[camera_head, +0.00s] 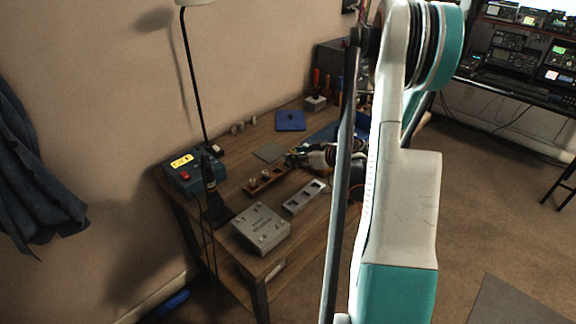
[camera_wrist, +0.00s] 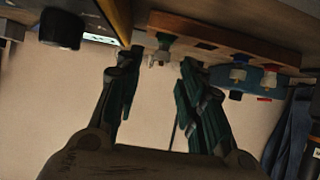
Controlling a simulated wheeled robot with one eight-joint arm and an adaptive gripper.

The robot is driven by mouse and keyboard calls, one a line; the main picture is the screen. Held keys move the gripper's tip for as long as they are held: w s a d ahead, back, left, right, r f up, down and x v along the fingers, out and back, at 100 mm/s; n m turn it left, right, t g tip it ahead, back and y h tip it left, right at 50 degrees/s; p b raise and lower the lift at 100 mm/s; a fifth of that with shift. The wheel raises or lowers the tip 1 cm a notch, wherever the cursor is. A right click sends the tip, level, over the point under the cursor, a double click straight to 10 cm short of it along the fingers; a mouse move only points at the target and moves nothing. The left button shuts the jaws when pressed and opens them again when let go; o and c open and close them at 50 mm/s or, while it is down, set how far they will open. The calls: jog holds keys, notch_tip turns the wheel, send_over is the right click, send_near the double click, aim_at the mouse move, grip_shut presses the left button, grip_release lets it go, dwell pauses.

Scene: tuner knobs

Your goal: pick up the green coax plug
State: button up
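A coax plug with a green band (camera_wrist: 165,40) and a pale metal end sits in the wooden rack (camera_wrist: 215,45) in the wrist view. It shows between and just beyond my fingertips. My gripper (camera_wrist: 160,62) is open, one finger on each side, with nothing between the fingers that I can see being held. In the head view the rack (camera_head: 259,188) lies on the bench, and my gripper (camera_head: 296,158) is low beside its far right end. The green plug cannot be made out there.
A white-banded plug (camera_wrist: 240,61) and a red-banded plug (camera_wrist: 270,68) stand in the same rack. A grey slotted block (camera_head: 304,197) and a grey box (camera_head: 261,229) lie near the rack. A blue tester box (camera_head: 187,178) and a lamp (camera_head: 189,70) stand at the left.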

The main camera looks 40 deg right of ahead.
jog(key=shift+b+x, duration=1.3)
jog(key=shift+x, duration=1.5)
jog(key=shift+a+r, duration=0.1)
jog(key=shift+r, duration=0.15)
grip_shut()
